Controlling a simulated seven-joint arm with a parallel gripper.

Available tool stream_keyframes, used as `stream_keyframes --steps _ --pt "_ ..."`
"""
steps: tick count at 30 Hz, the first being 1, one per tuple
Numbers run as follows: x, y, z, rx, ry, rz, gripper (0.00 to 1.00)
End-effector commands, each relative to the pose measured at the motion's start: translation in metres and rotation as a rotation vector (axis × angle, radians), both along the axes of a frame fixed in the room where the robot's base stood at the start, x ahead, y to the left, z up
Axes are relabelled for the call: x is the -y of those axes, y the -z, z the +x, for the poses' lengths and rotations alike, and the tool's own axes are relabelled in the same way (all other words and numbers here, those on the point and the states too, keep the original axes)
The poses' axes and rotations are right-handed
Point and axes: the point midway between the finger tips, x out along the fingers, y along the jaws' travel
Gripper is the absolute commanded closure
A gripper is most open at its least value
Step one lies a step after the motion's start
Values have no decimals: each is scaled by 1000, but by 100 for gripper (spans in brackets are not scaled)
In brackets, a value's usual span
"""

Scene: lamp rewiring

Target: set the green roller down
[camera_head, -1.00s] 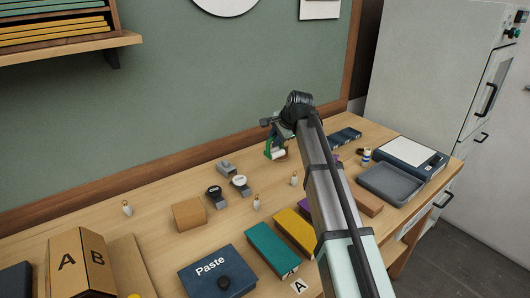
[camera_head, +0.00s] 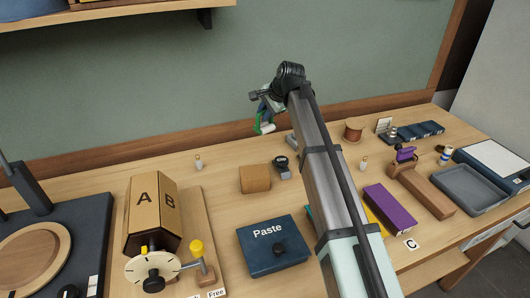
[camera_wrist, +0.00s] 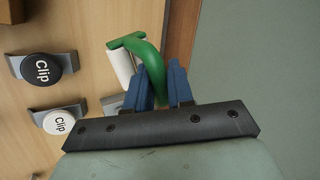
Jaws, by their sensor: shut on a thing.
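The green roller (camera_head: 258,127) has a curved green handle and a white cylinder. My gripper (camera_head: 264,108) is shut on its handle, near the back of the bench. In the wrist view, the two blue fingers (camera_wrist: 160,86) are on either side of the green handle (camera_wrist: 149,57), and the white cylinder (camera_wrist: 120,68) sticks out to the left. The roller appears to be held above the wooden bench top, though the height is hard to tell. My arm hides part of the bench in the head view.
Black (camera_wrist: 41,69) and white (camera_wrist: 58,122) Clip discs sit close by. A brown block (camera_head: 255,179), a small bottle (camera_head: 198,162) and the blue Paste box (camera_head: 272,255) stand nearer the front. The green wall (camera_head: 130,90) rises behind. Bare wood lies left of the block.

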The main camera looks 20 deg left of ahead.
Motion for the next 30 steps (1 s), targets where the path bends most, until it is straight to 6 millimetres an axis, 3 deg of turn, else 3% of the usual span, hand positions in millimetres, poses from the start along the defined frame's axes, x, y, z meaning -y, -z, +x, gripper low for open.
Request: stream_keyframes --steps 1,7,16,30 --pt "-3 -2 8 3 -5 1 100" --pt "-3 8 7 14 -32 -1 100" --pt "-2 52 6 13 -31 -2 100" --pt "-3 96 7 14 -32 -1 100"
